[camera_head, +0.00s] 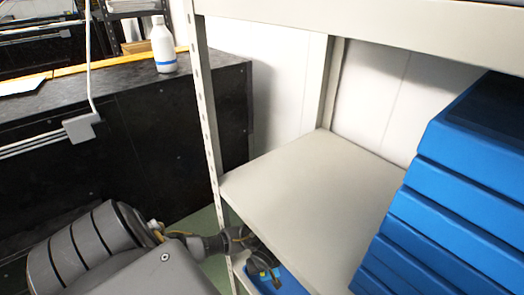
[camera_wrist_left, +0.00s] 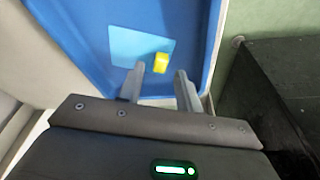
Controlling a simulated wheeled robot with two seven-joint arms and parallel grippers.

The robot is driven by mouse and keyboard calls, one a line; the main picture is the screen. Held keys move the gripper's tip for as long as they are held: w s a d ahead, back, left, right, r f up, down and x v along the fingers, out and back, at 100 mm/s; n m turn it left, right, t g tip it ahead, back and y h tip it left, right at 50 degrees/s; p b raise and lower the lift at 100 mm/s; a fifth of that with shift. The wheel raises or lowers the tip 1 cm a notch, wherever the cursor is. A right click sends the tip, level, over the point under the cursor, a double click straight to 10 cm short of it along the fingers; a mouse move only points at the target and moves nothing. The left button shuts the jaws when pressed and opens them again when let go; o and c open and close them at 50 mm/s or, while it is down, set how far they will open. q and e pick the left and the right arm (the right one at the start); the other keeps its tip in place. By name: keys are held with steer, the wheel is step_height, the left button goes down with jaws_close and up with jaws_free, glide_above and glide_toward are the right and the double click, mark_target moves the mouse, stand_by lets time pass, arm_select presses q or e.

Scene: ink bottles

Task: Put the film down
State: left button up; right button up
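The left wrist view shows a flat light-blue sheet (camera_wrist_left: 130,46), which may be the film, lying in a blue tray (camera_wrist_left: 192,25). A small yellow cylinder (camera_wrist_left: 160,62) is at its right edge. My left gripper (camera_wrist_left: 160,71) has its two fingers apart, with the yellow cylinder just ahead of the tips and a gap showing on both sides. In the head view my left gripper (camera_head: 262,266) is low by the shelf post, over a blue piece of the tray (camera_head: 288,284); the sheet is hidden there. My right gripper is in neither view.
A beige shelf board (camera_head: 310,190) is bare on its left part, above the tray. Stacked blue crates (camera_head: 455,200) stand on the right. A shelf post (camera_head: 205,110) rises close to my left arm. A white bottle (camera_head: 163,46) stands on a black bench (camera_head: 120,88).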

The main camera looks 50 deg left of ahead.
mark_target(263, 278)
arm_select(q)
steer(key=w+p+v, duration=0.1)
steer(key=p+v, duration=0.3)
steer(key=v, duration=0.3)
steer(key=shift+s+r, duration=0.15)
steer(key=shift+s, duration=0.4)
